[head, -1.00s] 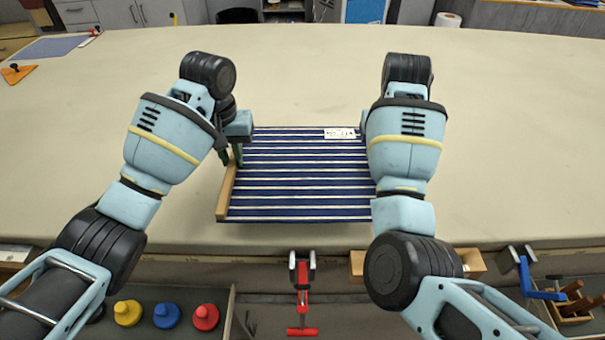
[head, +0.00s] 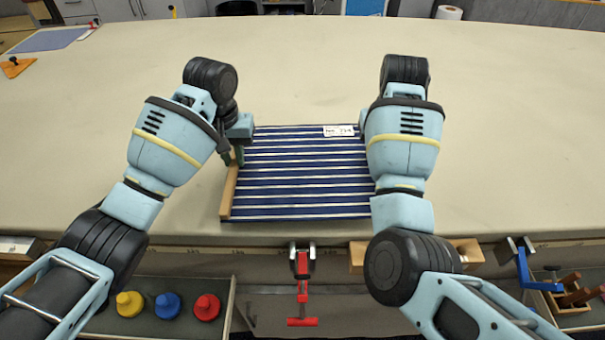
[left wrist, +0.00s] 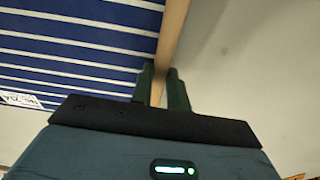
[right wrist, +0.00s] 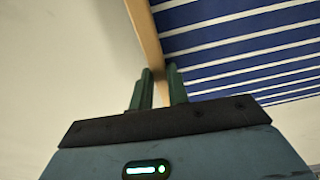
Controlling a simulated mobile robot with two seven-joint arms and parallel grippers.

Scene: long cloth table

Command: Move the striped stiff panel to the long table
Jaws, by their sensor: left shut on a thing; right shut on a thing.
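The striped stiff panel (head: 300,180) is dark blue with pale stripes, a wooden strip along its left edge and a small white label near its far right. It shows over the near part of the long table (head: 500,130), its near edge close to the table's front edge. My left gripper (head: 236,158) is shut on the wooden strip at its left side, also seen in the left wrist view (left wrist: 162,88). My right gripper (right wrist: 160,88) is shut on the wooden strip at the opposite side; in the head view my right arm hides that grip. I cannot tell whether the panel touches the cloth.
A red clamp (head: 302,290) hangs at the table's front edge. Below stand a tray with yellow, blue and red knobbed pieces (head: 168,305) and, at right, a box with a blue clamp (head: 530,275). An orange tool (head: 14,67) and blue mat (head: 50,41) lie far left. The table's middle is clear.

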